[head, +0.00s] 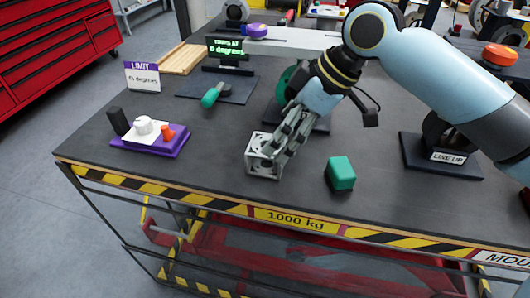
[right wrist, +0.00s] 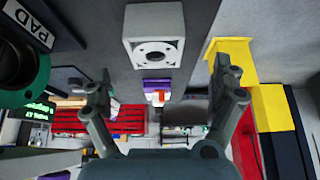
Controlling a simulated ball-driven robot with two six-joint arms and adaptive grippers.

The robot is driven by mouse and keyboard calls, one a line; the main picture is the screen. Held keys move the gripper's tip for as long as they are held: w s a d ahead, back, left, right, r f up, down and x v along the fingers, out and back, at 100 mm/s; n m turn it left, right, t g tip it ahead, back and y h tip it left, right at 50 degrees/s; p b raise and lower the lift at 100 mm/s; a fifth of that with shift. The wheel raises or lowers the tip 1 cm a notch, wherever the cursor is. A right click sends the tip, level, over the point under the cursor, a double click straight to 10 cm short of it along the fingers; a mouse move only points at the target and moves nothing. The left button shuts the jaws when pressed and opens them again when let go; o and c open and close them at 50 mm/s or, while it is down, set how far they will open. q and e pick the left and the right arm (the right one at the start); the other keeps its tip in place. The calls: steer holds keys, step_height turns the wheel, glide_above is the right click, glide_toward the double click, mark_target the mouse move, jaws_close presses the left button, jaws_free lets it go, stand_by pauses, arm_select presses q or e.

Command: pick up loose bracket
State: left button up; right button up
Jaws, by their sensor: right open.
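The loose bracket (head: 262,158) is a pale grey square block with a round hole, standing on the dark bench top near its front edge. In the right wrist view the bracket (right wrist: 153,35) lies between the two fingers from side to side, out past their tips. My right gripper (head: 278,147) comes down from the upper right, with its fingers close over the bracket and hiding part of its right side. The fingers (right wrist: 164,82) are spread apart with nothing held between them. I cannot tell whether a finger touches the bracket. My left gripper is not in view.
A green block (head: 341,173) stands to the right of the bracket. A purple base with knobs (head: 152,143) sits to the left. Behind are a plate with a green handle (head: 212,95) and a small display (head: 230,50). The striped bench edge (head: 295,220) runs in front.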

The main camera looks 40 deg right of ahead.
mark_target(253, 160)
steer(key=shift+w+a+f, duration=0.15)
steer(key=shift+w+f, duration=0.15)
steer(key=shift+f, duration=0.1)
steer(key=x, duration=0.5)
steer(key=shift+w, duration=0.25)
steer(key=shift+f, duration=0.2)
steer(key=shift+c, duration=1)
steer(key=c, duration=0.4)
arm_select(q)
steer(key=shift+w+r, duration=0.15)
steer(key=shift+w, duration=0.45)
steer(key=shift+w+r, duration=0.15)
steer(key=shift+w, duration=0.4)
arm_select(e)
steer(key=shift+r, duration=0.1)
steer(key=c, duration=1.1)
